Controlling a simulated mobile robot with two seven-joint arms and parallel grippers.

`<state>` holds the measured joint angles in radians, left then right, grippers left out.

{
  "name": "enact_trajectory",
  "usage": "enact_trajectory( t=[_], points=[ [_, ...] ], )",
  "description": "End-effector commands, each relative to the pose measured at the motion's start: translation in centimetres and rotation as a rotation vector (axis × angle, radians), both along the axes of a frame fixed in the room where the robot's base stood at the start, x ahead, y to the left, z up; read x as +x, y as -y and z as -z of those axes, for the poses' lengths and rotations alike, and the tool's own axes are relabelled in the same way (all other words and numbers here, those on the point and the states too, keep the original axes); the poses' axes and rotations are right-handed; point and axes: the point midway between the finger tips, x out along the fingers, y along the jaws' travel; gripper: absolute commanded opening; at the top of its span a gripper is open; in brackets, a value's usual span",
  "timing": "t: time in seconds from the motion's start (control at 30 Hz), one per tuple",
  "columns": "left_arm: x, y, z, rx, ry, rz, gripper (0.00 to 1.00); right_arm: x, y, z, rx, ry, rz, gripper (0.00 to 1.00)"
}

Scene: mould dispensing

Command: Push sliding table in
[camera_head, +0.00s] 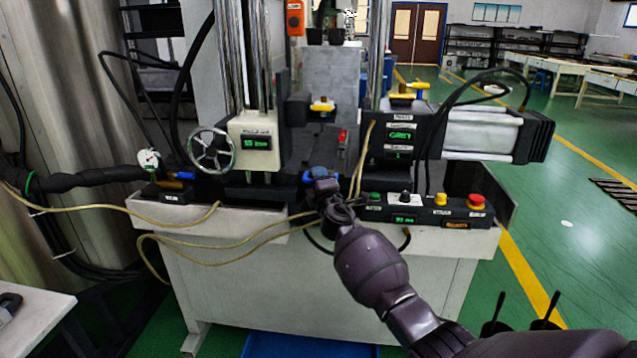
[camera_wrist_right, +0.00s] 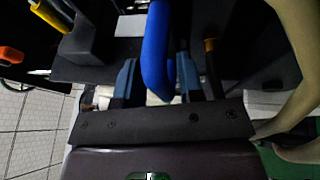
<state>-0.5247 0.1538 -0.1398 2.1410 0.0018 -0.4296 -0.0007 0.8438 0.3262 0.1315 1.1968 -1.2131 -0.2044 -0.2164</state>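A blue handle (camera_head: 320,173) is at the front of the press, low between its two side housings. It appears to belong to the dark sliding table (camera_head: 305,140), which is partly hidden and hard to tell from the machine bed. My right gripper (camera_head: 322,190) is at the handle. In the right wrist view the blue handle (camera_wrist_right: 158,50) stands between the two fingers of my right gripper (camera_wrist_right: 158,78), which sit close on either side and appear shut on it. A dark surface (camera_wrist_right: 95,72) lies beyond the fingers. My left gripper is not in view.
A control panel (camera_head: 430,212) with green and red buttons is just right of my right gripper. A handwheel (camera_head: 211,150) and a dial gauge (camera_head: 149,160) are on the left. Yellow hoses (camera_head: 215,258) hang across the machine's front. Green floor (camera_head: 570,220) is open on the right.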

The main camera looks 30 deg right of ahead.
Motion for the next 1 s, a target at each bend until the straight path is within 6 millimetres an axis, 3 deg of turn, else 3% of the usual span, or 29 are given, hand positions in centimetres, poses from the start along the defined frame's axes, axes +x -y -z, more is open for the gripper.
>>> enact_trajectory(
  t=[0.47,0.8,1.0],
  points=[
    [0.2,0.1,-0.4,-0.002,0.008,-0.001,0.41,-0.9,-0.3,0.3,0.0,-0.002,-0.003,0.41],
    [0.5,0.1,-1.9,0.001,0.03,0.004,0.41,-5.8,-1.3,0.9,0.001,0.0,-0.002,0.41],
    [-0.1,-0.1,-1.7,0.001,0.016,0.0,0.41,-8.5,-1.8,1.5,0.001,-0.001,-0.002,0.41]
  ],
)
